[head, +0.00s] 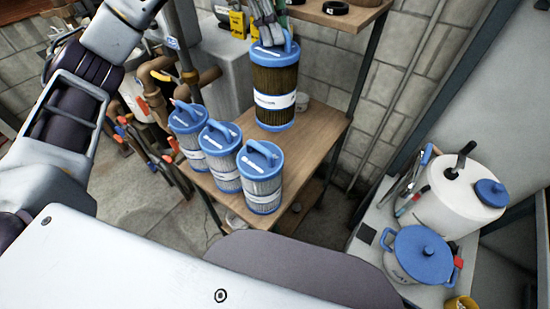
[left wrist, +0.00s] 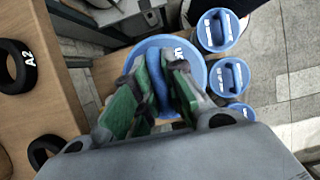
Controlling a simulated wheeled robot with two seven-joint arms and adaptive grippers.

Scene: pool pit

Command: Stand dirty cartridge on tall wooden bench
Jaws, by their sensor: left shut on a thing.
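The dirty cartridge (head: 275,85), dark brown with blue end caps and a white label band, is upright over the wooden bench (head: 318,135). I cannot tell whether its base touches the top. My left gripper (head: 268,32) is above it. In the left wrist view, the gripper's green-padded fingers (left wrist: 155,85) are shut on the blue handle of the cap (left wrist: 195,62), and the cap hides the cartridge's body. My right gripper is not in view.
Pale cartridges with blue caps (head: 224,160) stand in a row along the bench's left edge. A higher shelf (head: 340,12) holds black rings (left wrist: 18,65). Pipes (head: 160,75) and tools are at left. A white cart with a blue-lidded pot (head: 418,255) is at right. Bare bench top lies right of the dirty cartridge.

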